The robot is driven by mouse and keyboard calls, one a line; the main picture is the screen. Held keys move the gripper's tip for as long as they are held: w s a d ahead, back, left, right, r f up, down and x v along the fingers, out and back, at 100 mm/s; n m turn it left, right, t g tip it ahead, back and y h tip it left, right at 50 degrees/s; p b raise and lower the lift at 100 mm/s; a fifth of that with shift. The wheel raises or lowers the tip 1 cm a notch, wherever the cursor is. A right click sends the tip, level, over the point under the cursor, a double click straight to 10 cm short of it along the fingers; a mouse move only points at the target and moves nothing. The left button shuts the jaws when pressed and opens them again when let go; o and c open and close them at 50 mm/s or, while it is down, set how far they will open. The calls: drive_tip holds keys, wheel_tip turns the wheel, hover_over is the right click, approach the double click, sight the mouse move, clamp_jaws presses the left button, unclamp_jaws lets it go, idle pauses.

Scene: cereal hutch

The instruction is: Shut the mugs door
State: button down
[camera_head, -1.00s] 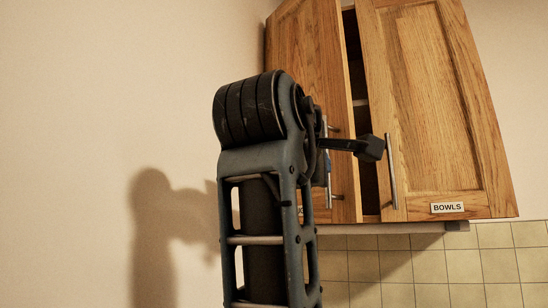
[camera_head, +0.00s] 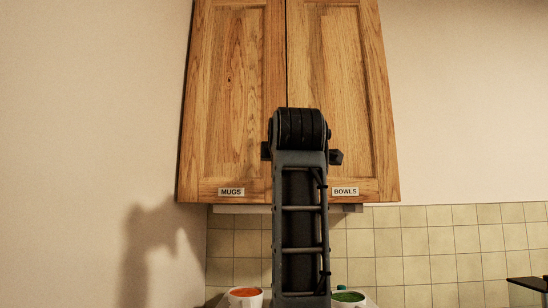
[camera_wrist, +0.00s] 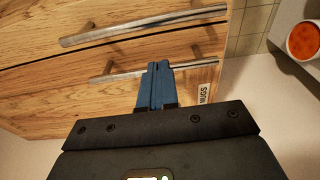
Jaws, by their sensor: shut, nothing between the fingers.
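The mugs door (camera_head: 233,95) is the left wooden door of the wall cabinet, marked MUGS. It looks flush with the bowls door (camera_head: 352,85), with only a thin dark seam between them. In the wrist view my gripper (camera_wrist: 158,68) has its blue fingers together and empty. The fingertips are at the mugs door's bar handle (camera_wrist: 110,77), in front of the door face by the MUGS label (camera_wrist: 205,95); whether they touch cannot be told. In the head view my arm hides the fingers and both handles.
The bowls door's handle (camera_wrist: 130,28) runs alongside, close to my fingers. Below the cabinet stand a white cup with orange contents (camera_head: 245,293) and one with green contents (camera_head: 348,296). A tiled wall (camera_head: 440,245) lies behind. Free space is left of the cabinet.

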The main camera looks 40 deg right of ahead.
drive_tip(key=shift+w+d, duration=0.15)
drive_tip(key=shift+d, duration=0.1)
drive_tip(key=shift+r, duration=0.15)
drive_tip(key=b+v, duration=0.2)
drive_tip(key=v, duration=0.6)
